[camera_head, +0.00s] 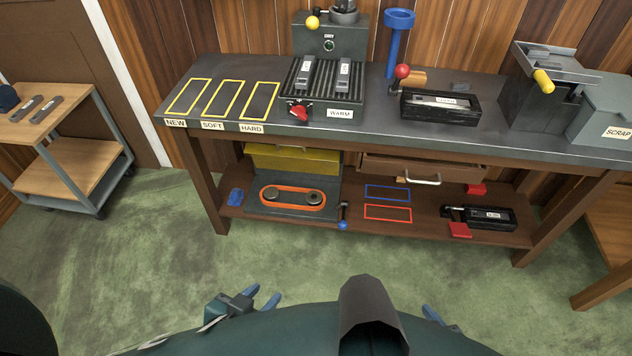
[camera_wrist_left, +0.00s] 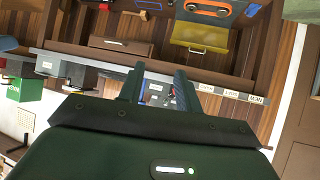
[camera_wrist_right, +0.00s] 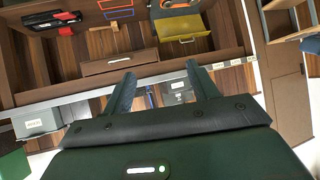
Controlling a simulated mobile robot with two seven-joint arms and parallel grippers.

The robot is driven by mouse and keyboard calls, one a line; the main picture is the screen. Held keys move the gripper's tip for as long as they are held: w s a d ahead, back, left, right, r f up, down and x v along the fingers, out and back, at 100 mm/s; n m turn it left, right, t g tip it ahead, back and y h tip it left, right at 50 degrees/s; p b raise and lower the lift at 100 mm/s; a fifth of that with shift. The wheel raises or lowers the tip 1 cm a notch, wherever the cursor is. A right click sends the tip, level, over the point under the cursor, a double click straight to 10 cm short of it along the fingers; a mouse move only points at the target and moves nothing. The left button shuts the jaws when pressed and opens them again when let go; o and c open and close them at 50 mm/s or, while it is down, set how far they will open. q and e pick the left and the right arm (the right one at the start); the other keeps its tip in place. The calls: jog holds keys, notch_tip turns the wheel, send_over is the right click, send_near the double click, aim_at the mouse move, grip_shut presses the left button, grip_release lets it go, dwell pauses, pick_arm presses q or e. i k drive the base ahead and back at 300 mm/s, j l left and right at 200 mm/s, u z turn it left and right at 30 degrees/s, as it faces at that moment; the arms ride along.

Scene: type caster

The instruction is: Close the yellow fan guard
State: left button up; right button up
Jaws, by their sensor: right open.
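The yellow fan guard (camera_head: 292,158) is raised over the back of a dark unit on the lower shelf, under the bench top. The unit's orange belt (camera_head: 292,208) and two pulleys are uncovered in front of it. The guard also shows in the left wrist view (camera_wrist_left: 200,37) and the right wrist view (camera_wrist_right: 183,28). My left gripper (camera_head: 261,296) is low in front of the bench, open and empty, well apart from the guard; its spread fingers show in the left wrist view (camera_wrist_left: 158,88). My right gripper (camera_head: 432,314) is mostly hidden by my body; the right wrist view (camera_wrist_right: 161,88) shows it open and empty.
The bench top (camera_head: 420,136) overhangs the lower shelf (camera_head: 400,233). A drawer (camera_head: 420,170) with a handle is right of the guard. A small blue-ended lever (camera_head: 343,218) stands right of the belt unit. A cart (camera_head: 75,155) stands left. The green floor before the bench is clear.

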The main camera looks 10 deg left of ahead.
aim_at(293, 162)
jog(key=j+z, duration=0.25)
jog(key=z, duration=0.25)
jog(key=j+z, duration=0.3)
jog(key=z, duration=0.15)
jog(key=j+z, duration=0.15)
jog(key=j, duration=0.2)
jog(key=k+j+z, duration=0.15)
jog(key=j, duration=0.2)
jog(key=j+z, duration=0.15)
jog(key=j, duration=0.2)
jog(key=k+j, duration=0.15)
jog(key=j, duration=0.3)
jog(key=k+j+z, duration=0.15)
jog(key=j, duration=0.25)
jog(key=k+j, duration=0.15)
jog(key=j, duration=0.25)
jog(key=k+j+z, duration=0.1)
jog(key=j, duration=0.3)
jog(key=k+j+z, duration=0.1)
jog(key=k+j, duration=0.2)
jog(key=j, duration=0.1)
